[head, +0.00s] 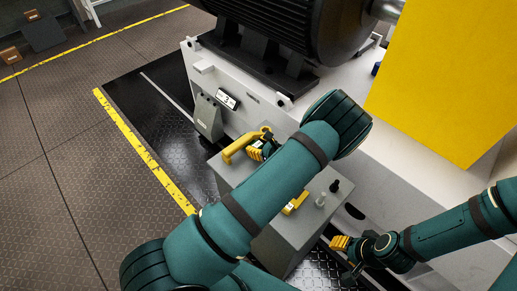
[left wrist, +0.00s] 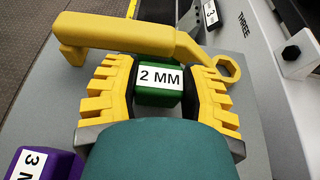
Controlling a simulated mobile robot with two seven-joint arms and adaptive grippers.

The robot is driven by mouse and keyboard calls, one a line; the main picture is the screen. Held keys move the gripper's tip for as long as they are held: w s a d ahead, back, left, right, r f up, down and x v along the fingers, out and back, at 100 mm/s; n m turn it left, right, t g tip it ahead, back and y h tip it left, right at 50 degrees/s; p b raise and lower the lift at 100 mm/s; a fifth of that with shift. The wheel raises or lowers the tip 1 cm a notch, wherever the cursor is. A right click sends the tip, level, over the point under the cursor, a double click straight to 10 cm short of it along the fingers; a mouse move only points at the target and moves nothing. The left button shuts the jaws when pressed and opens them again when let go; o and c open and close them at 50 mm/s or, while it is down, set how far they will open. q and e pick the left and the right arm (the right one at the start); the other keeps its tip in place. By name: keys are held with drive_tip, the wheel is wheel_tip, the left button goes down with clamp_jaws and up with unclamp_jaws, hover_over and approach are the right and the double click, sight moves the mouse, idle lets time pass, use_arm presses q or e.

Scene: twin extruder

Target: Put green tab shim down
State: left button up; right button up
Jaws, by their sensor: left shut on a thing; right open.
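The green tab shim (left wrist: 160,85) carries a white "2 MM" label and sits between the yellow fingers of my left gripper (left wrist: 158,98), which is shut on it. In the head view my left gripper (head: 262,148) is over the far end of a grey stand (head: 300,225), and the shim is hidden there by my arm. Whether the shim touches the stand top, I cannot tell. My right gripper (head: 347,247) is open and empty, low beside the stand's right side.
A yellow wrench-like tool (left wrist: 130,37) lies just beyond the green shim, and also shows in the head view (head: 240,147). A purple "3 M..." block (left wrist: 45,165) is at lower left. A yellow piece (head: 296,202) and two pegs (head: 334,186) are on the stand. A white machine base (head: 250,105) stands behind.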

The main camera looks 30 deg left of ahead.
use_arm(q)
drive_tip(key=shift+d+f, duration=0.25)
drive_tip(key=shift+f, duration=0.25)
drive_tip(key=shift+f, duration=0.2)
drive_tip(key=o, duration=1.2)
drive_tip(key=shift+o, duration=0.2)
